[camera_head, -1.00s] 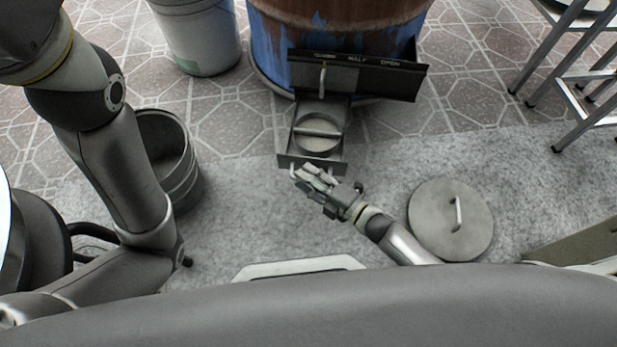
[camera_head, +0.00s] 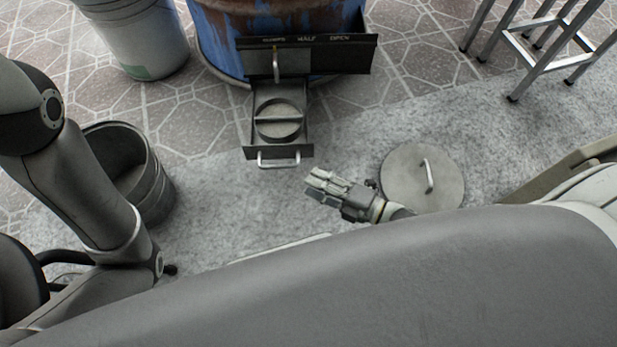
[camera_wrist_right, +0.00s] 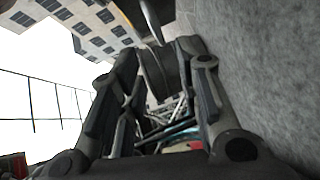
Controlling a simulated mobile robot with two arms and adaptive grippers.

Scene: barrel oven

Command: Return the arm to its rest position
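My right gripper (camera_head: 314,184) is above the grey floor mat, to the right of and apart from the pulled-out drawer's handle (camera_head: 279,163). In the right wrist view its two fingers (camera_wrist_right: 158,60) stand apart with nothing held between them. The drawer (camera_head: 298,130) sticks out from the base of the blue, rusty barrel (camera_head: 225,35) and has a round part with a crossbar in it. My left arm comes in at the left; its gripper is outside the view.
A round grey lid with a handle (camera_head: 400,185) lies on the mat close to my right wrist. A dark metal bucket (camera_head: 163,180) stands at the left beside my left arm. A light bucket (camera_head: 150,45) is at the back left. A metal stand (camera_head: 540,75) is at the upper right.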

